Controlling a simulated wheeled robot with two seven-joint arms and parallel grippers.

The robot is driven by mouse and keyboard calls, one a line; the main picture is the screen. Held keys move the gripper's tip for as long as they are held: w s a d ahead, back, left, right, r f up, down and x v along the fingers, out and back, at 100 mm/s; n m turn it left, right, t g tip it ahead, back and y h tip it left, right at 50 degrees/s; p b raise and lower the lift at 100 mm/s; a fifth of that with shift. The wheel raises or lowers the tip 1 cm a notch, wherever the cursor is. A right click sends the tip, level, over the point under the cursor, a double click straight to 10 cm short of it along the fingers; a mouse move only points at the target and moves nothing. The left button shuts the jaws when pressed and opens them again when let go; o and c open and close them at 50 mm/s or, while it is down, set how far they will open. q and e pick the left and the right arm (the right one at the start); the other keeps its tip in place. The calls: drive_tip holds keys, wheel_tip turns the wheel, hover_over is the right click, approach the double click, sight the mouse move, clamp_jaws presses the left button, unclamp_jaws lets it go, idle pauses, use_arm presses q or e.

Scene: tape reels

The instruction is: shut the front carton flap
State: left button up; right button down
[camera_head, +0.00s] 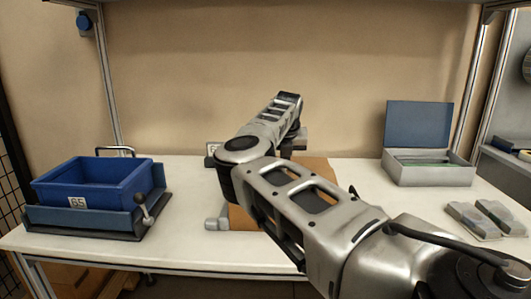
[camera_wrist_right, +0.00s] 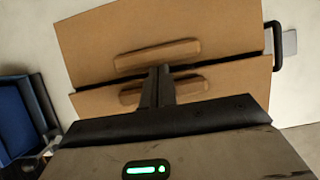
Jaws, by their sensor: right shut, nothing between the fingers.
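The brown carton (camera_head: 240,218) stands at the middle of the table in the head view, mostly hidden behind my right arm. In the right wrist view a large brown carton panel (camera_wrist_right: 200,30) fills the top, with a tan raised strip (camera_wrist_right: 135,61) on it. A second brown panel (camera_wrist_right: 225,86) lies below it, across a dark gap, with a similar strip. I cannot tell which panel is the front flap. My right gripper (camera_wrist_right: 160,72) is shut and empty, its fingertips over the gap between the panels; contact is unclear. My left gripper is not in view.
A blue bin (camera_head: 95,182) marked 65 sits in a holder with a lever at the left. A grey box (camera_head: 428,173) with a raised blue lid stands at the back right. Grey blocks (camera_head: 473,220) lie at the right. White table is clear between bin and carton.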

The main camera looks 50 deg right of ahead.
drive_tip(key=shift+d+f+y, duration=0.1)
drive_tip(key=shift+f+y, duration=0.15)
drive_tip(key=shift+y, duration=0.05)
drive_tip(key=shift+r, duration=0.1)
idle(0.4)
drive_tip(key=shift+r+p, duration=0.3)
drive_tip(key=shift+r, duration=0.45)
